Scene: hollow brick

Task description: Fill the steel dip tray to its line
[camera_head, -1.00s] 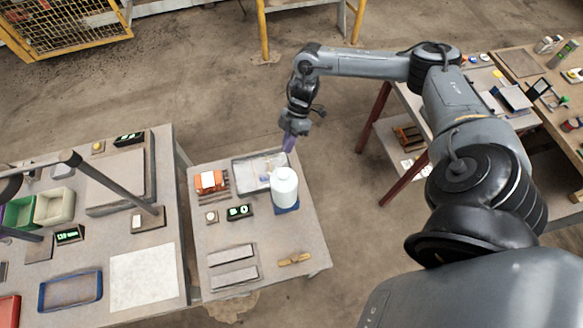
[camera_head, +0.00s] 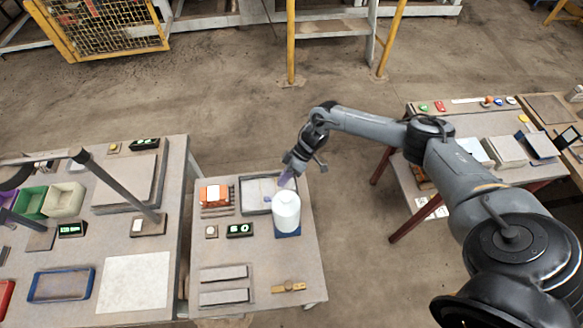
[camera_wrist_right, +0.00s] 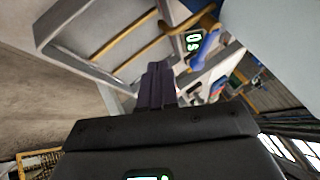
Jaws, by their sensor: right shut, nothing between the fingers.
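The steel dip tray (camera_head: 246,198) is a shallow grey rectangular tray on the small middle table, partly hidden behind a white bottle (camera_head: 286,212). The bottle stands upright on a blue base (camera_head: 288,234). My right gripper (camera_head: 286,179) has purple fingers and is over the tray's right side, just behind the bottle. Its fingers (camera_wrist_right: 157,86) are together and empty in the right wrist view. I cannot make out a liquid level or a line in the tray. My left gripper is not in view.
An orange item (camera_head: 214,195) sits left of the tray. A small green-lit display (camera_head: 239,230) is in front of it. Grey bars (camera_head: 223,273) and a brass-coloured piece (camera_head: 289,287) lie near the front.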

